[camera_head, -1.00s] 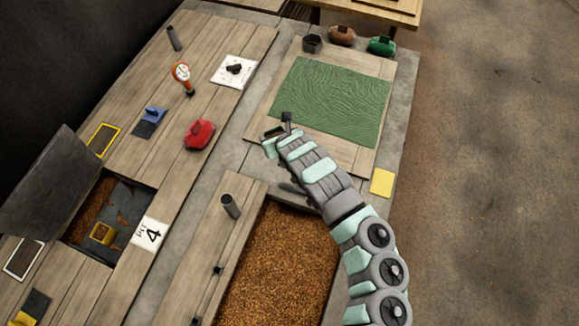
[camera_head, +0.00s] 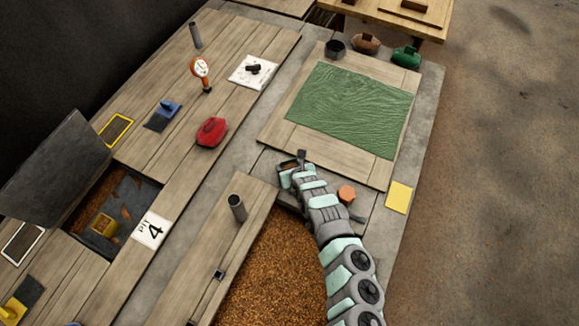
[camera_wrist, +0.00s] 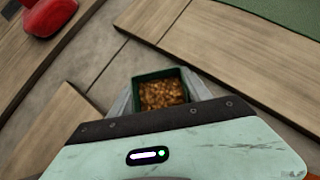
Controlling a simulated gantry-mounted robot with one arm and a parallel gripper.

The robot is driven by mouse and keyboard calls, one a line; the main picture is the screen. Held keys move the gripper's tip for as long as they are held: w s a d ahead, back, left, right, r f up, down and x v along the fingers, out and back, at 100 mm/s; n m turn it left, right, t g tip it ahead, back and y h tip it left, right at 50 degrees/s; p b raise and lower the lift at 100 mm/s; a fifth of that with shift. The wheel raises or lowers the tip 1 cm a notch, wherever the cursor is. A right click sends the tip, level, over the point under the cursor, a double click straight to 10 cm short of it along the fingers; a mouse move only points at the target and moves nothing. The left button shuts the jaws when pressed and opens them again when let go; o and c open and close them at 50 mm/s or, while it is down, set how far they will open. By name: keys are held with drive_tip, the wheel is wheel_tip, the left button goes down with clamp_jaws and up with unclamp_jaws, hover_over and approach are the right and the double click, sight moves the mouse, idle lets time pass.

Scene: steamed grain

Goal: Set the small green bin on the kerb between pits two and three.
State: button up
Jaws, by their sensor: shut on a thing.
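The small green bin (camera_wrist: 160,74), filled with brown grain, is upright between the fingers of my gripper (camera_wrist: 161,92) in the wrist view. My gripper is shut on it. In the head view my gripper (camera_head: 288,172) is over the grey kerb (camera_head: 262,163) between the open grain pit (camera_head: 270,268) and the boarded pit with a green cloth (camera_head: 348,105); the bin cannot be made out there. The kerb (camera_wrist: 108,62) shows beside and behind the bin in the wrist view. Whether the bin touches it, I cannot tell. Only the number 4 card (camera_head: 151,229) is readable.
A red lidded object (camera_head: 211,132) lies on the boards to the left. A dark post (camera_head: 237,207) stands near the grain pit. An orange hexagonal piece (camera_head: 347,194) is close beside my arm. A yellow card (camera_head: 398,196) lies on the right edge.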

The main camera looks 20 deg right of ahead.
drive_tip(key=o, duration=1.3)
drive_tip(key=shift+d+f, duration=0.1)
drive_tip(key=shift+r, duration=0.25)
drive_tip(key=shift+s+r+p, duration=0.35)
drive_tip(key=shift+s+p, duration=0.1)
drive_tip(key=p+v, duration=0.4)
drive_tip(key=v, duration=0.6)
drive_tip(key=shift+s+r, duration=0.25)
drive_tip(key=shift+s, duration=0.05)
